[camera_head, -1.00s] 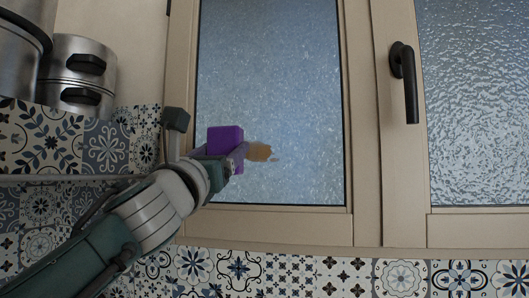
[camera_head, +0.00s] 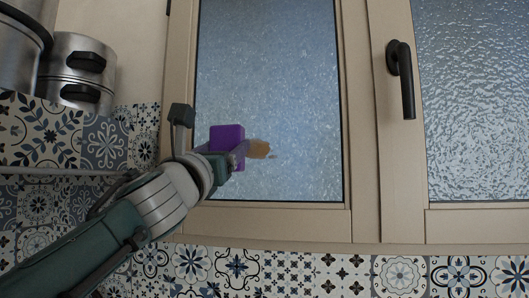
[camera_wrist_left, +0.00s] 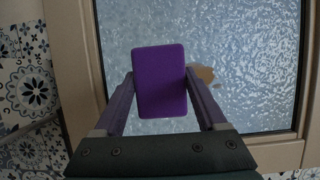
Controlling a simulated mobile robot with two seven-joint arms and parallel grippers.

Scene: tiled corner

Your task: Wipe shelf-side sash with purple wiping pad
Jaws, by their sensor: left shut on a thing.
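The purple wiping pad (camera_head: 228,141) is held by my left gripper (camera_head: 222,158) in front of the lower left of the shelf-side sash (camera_head: 268,90). In the left wrist view the pad (camera_wrist_left: 160,82) sits between the two fingers of my left gripper (camera_wrist_left: 163,100), which is shut on it. A brown stain (camera_head: 259,149) is on the glass just right of the pad; it also shows in the left wrist view (camera_wrist_left: 203,75), partly hidden behind the pad and finger. I cannot tell whether the pad touches the glass. My right gripper is not in view.
Steel pots (camera_head: 76,70) stand on a tiled shelf (camera_head: 65,140) at the left, close to my left arm. A second sash (camera_head: 475,100) with a black handle (camera_head: 402,80) is at the right. Patterned tiles (camera_head: 300,272) run below the frame.

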